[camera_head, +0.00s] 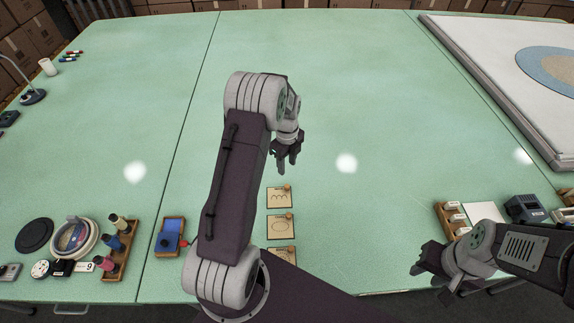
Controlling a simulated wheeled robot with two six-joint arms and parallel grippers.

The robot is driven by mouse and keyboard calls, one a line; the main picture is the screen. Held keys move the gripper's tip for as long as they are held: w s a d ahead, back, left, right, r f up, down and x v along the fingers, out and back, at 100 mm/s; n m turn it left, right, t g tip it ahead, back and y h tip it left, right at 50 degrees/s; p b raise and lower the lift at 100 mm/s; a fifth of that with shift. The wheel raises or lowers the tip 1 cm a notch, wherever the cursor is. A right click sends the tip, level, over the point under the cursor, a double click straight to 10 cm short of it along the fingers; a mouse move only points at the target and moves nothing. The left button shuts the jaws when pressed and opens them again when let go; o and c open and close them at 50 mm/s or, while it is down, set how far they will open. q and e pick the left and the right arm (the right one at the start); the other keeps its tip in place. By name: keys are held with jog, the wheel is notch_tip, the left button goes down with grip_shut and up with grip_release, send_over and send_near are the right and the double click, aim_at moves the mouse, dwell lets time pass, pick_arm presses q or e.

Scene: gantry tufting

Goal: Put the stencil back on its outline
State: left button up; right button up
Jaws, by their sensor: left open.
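Three light wooden plates that look like stencils lie in a column on the green table. The far plate (279,204) has a wavy line, the middle plate (272,220) has an oval, and the near plate (275,252) is partly hidden by my arm. Each has a small brown knob. I cannot tell an empty outline; my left arm may hide it. My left gripper (284,168) is open and empty, above the table just beyond the far plate. My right gripper (428,279) is low at the front edge, right of the plates; its jaws are unclear.
A blue pad box (172,226) stands left of my arm, beside a wooden rack of spools (128,262). A wooden rack with white blocks (445,224) and a dark device (524,208) are at right. A large framed board (480,70) fills the back right. The middle is clear.

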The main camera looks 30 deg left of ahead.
pick_arm(q)
jog(key=s+d+r+n, duration=0.3)
jog(key=s+d+n, duration=0.2)
jog(key=s+n, duration=0.4)
jog(key=s+d+r+n+t, duration=0.1)
jog(key=s+d+r+n, duration=0.3)
jog(key=s+n, duration=0.5)
jog(key=d+n, duration=0.2)
jog(key=n, duration=0.1)
jog(key=shift+s+r, duration=0.15)
jog(key=shift+r, duration=0.15)
